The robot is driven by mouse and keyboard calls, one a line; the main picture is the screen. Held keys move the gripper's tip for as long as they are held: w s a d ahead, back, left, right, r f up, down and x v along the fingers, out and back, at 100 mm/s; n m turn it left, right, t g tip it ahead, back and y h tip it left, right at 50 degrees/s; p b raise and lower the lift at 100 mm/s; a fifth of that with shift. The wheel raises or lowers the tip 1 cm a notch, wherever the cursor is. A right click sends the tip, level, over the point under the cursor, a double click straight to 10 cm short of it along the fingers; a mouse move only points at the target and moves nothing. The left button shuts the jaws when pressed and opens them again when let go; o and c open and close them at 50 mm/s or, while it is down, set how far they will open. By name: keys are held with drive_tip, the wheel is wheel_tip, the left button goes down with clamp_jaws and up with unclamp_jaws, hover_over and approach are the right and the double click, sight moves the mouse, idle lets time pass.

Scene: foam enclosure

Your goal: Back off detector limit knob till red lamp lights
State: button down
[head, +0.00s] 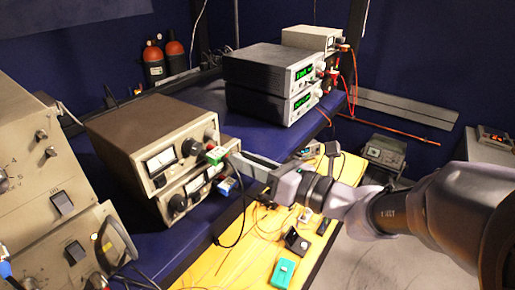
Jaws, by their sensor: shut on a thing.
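Two beige instruments with dials and black knobs are stacked on the blue bench at the left of centre, the upper one (150,135) over the lower one (190,192). My gripper (232,152) reaches in from the right to the right end of their front panels. It is shut at the panel, on what looks like a small knob, taken as the detector limit knob. The fingers hide the knob, and its setting cannot be read. A green connector (215,155) sits just left of the fingertips. I cannot make out a lit red lamp on these panels.
A larger beige cabinet (40,170) with switches stands at the left. Two black units with green displays (285,75) and red leads stand behind. Loose wires and small boxes lie on the yellow surface (240,255) below my arm.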

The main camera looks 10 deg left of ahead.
drive_tip(key=shift+f, duration=0.1)
drive_tip(key=n+b, duration=0.4)
drive_tip(key=b, duration=0.2)
drive_tip(key=shift+s+f, duration=0.1)
drive_tip(key=shift+f, duration=0.05)
drive_tip(key=n+b, duration=0.1)
drive_tip(key=b, duration=0.1)
drive_tip(key=n+b, duration=0.2)
drive_tip(key=shift+r+n, duration=0.2)
drive_tip(key=shift+n, duration=0.1)
drive_tip(key=shift+r, duration=0.1)
drive_tip(key=c, duration=1.2)
unclamp_jaws()
